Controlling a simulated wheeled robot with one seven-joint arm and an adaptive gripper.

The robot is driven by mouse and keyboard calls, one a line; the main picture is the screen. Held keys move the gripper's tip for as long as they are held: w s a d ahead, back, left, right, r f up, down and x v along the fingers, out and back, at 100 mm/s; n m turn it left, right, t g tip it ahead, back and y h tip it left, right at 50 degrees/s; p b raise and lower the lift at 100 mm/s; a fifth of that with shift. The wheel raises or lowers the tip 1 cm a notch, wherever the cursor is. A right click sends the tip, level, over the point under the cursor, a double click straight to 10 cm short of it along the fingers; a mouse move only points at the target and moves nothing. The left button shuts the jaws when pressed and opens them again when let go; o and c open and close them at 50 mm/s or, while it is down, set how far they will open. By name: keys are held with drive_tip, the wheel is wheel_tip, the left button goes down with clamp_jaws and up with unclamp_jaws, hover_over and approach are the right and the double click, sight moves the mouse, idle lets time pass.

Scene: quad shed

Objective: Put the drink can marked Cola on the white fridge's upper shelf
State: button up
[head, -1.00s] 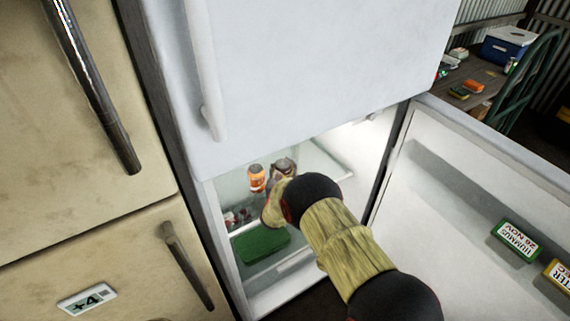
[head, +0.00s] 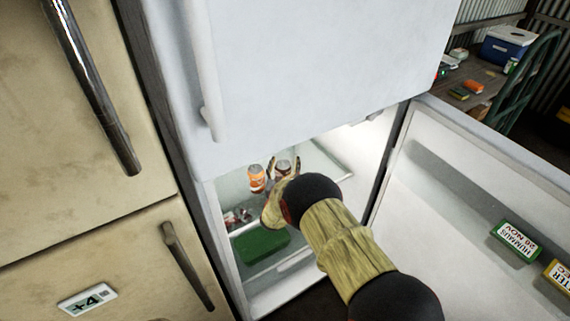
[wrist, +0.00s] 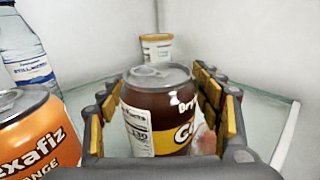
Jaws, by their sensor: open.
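A dark brown can with a yellow band (wrist: 165,108) stands upright on the glass upper shelf (wrist: 258,112) of the white fridge (head: 310,60). In the head view the brown can (head: 282,168) is partly behind my gripper. My gripper (head: 283,166) is open, its fingers on both sides of the can; in the wrist view a gap shows on the right, while contact on the left is unclear.
An orange can (wrist: 40,135) stands just left of my gripper. A water bottle (wrist: 24,50) and a white tub (wrist: 157,47) stand farther back. A green box (head: 262,245) lies lower down. The open fridge door (head: 450,200) is on the right.

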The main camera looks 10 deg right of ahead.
drive_tip(key=p+v, duration=0.3)
drive_tip(key=v, duration=0.7)
drive_tip(key=shift+s+a, duration=0.15)
drive_tip(key=shift+s, duration=0.15)
drive_tip(key=shift+s+a+p, duration=0.2)
drive_tip(key=shift+s+p, duration=0.1)
drive_tip(key=shift+s, duration=0.2)
